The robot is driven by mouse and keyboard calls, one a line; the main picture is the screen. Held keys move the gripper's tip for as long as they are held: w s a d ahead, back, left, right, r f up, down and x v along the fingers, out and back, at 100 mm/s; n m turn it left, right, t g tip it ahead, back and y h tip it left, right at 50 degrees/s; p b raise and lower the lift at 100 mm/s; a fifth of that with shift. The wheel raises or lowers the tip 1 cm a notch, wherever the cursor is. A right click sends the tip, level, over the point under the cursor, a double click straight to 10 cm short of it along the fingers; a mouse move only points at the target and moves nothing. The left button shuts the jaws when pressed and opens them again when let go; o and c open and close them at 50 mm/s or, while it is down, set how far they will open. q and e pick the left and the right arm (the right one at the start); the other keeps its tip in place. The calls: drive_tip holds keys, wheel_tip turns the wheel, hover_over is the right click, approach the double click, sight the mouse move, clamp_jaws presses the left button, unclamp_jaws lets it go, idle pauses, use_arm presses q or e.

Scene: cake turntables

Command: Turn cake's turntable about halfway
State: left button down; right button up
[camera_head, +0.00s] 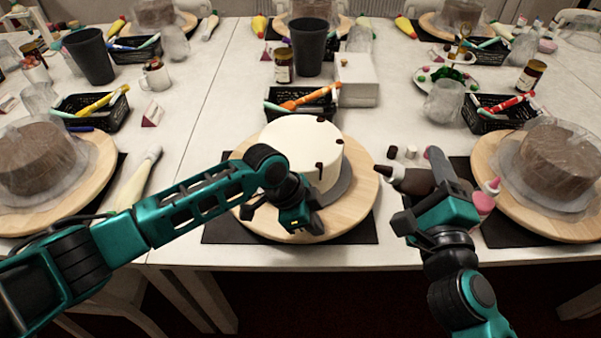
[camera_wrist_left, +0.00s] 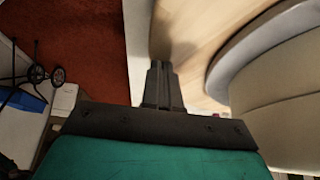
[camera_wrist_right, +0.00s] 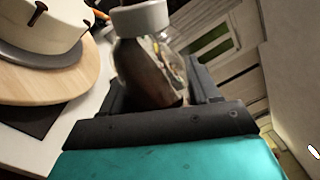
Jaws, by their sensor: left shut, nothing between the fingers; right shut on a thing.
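The white cake (camera_head: 300,148) with dark drips stands on a grey board on the round wooden turntable (camera_head: 362,190), in the middle of the head view. My left gripper (camera_head: 300,220) is shut and empty at the near side of the turntable, close to the grey board. In the left wrist view its closed fingers (camera_wrist_left: 161,85) point at the wooden disc; I cannot tell whether they touch it. My right gripper (camera_head: 440,180) is shut on a dark brown bottle (camera_head: 412,181), right of the turntable. The bottle (camera_wrist_right: 140,75) has a white cap end in the right wrist view.
Two wrapped brown cakes on wooden turntables stand at left (camera_head: 90,185) and right (camera_head: 510,205). A dark mat (camera_head: 225,230) lies under the middle turntable. A black basket (camera_head: 300,108) with pens stands behind the cake. A pink bottle (camera_head: 484,204) is near my right gripper.

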sight(348, 224)
use_arm(q)
drive_tip(key=d+b, duration=0.1)
drive_tip(key=w+d+b, duration=0.1)
drive_tip(key=d, duration=0.1)
drive_tip(key=w+d+b, duration=0.1)
drive_tip(key=d, duration=0.1)
drive_tip(key=shift+d+f, duration=0.15)
drive_tip(key=shift+d, duration=0.05)
use_arm(e)
wheel_tip(348, 224, down, 3)
drive_tip(key=shift+r, duration=0.1)
use_arm(q)
drive_tip(key=shift+d, duration=0.35)
drive_tip(key=shift+r, duration=0.2)
wheel_tip(348, 224, up, 3)
drive_tip(key=p, duration=0.3)
use_arm(e)
wheel_tip(348, 224, up, 3)
drive_tip(key=shift+f, duration=0.1)
use_arm(q)
drive_tip(key=shift+f, duration=0.15)
use_arm(e)
drive_tip(key=shift+f, duration=0.15)
